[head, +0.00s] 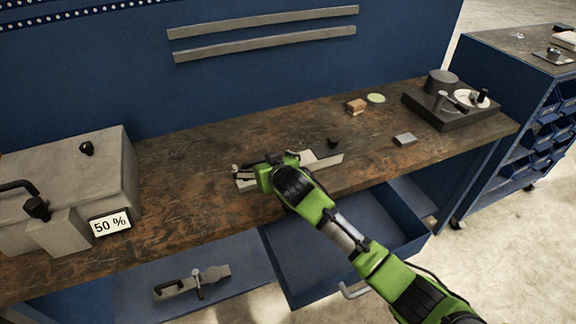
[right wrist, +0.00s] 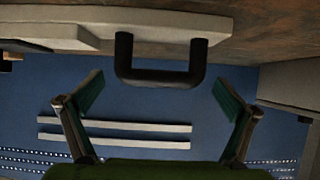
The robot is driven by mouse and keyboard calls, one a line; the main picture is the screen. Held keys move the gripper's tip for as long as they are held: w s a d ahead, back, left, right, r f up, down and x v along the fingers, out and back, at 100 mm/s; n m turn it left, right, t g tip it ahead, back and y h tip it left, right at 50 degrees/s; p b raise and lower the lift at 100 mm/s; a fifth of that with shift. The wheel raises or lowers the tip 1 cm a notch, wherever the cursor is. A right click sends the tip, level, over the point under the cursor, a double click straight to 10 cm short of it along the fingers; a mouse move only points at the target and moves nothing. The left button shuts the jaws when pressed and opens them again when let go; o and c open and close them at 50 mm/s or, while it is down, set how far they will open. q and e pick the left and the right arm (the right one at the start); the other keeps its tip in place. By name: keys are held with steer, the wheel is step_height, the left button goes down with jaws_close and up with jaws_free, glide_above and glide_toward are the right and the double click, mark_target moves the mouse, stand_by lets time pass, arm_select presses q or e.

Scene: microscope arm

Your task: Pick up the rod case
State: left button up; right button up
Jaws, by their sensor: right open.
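A long pale grey case (head: 327,159), which I take for the rod case, lies on the wooden workbench. My right arm hides its middle in the head view. In the right wrist view the pale body of the case (right wrist: 125,20) runs along the top, with a black U-shaped handle (right wrist: 160,76) sticking out from it. My right gripper (head: 262,177) is at the left part of the case. Its fingers are open (right wrist: 158,95), one on each side of the handle, with clear gaps. My left gripper is not in view.
A large grey box (head: 75,170) with a "50 %" label stands at the left. A similar handled piece (head: 190,283) lies on the lower shelf. An open blue drawer (head: 345,250) is below the bench front. A dark device (head: 455,105) sits at the right end.

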steer(key=c, duration=2)
steer(key=shift+r, duration=0.15)
steer(key=shift+r, duration=0.15)
